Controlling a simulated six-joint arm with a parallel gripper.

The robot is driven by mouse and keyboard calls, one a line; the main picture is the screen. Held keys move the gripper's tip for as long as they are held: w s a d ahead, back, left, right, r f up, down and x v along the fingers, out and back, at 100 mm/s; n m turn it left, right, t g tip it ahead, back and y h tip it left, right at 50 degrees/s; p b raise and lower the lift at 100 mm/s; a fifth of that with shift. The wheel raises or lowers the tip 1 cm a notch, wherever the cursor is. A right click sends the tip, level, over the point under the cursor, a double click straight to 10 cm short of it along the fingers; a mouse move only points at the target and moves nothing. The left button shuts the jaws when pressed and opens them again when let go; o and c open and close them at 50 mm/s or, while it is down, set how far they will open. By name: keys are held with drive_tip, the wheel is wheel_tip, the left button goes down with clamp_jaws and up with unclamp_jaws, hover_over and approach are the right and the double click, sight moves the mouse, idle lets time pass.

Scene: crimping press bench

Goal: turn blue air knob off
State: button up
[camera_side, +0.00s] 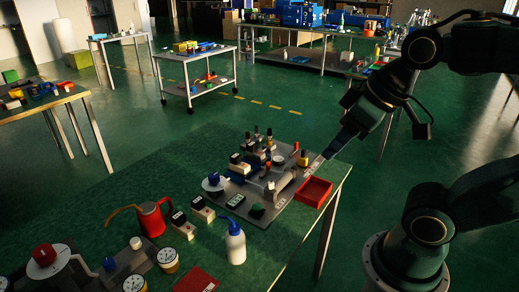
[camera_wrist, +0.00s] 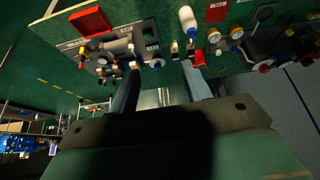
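A dark blue knob on a white disc (camera_side: 213,178) stands at the left edge of the grey press plate in the side view. It also shows in the wrist view (camera_wrist: 158,63), between my fingertips in the picture but farther off. My gripper (camera_side: 328,154) is above the right side of the plate, apart from the knob. In the wrist view my gripper (camera_wrist: 162,66) has its two fingers spread, with nothing between them. The knob's exact turn angle is too small to read.
A red tray (camera_side: 314,191) sits at the plate's right edge. Black-topped posts (camera_side: 237,160) and other fittings crowd the plate. A white bottle (camera_side: 235,246), a red can (camera_side: 151,220), gauges (camera_side: 168,258) and a red knob (camera_side: 44,254) stand nearer the front.

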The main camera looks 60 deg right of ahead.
drive_tip(key=shift+o, duration=0.5)
drive_tip(key=w+r+n+g, duration=0.1)
drive_tip(key=w+r+n, duration=0.1)
drive_tip(key=w, duration=1)
drive_tip(key=shift+d+r+g, duration=0.3)
drive_tip(key=shift+d+r, duration=0.15)
drive_tip(key=shift+r, duration=0.45)
drive_tip(key=n+g, duration=0.4)
drive_tip(key=n, duration=0.3)
hover_over(215, 175)
wheel_tip(215, 175, down, 18)
drive_tip(key=shift+w+f, duration=0.1)
drive_tip(key=shift+f, duration=0.2)
drive_tip(key=shift+f, duration=0.15)
wheel_tip(215, 175, down, 14)
drive_tip(key=shift+r, duration=0.25)
drive_tip(key=c, duration=1)
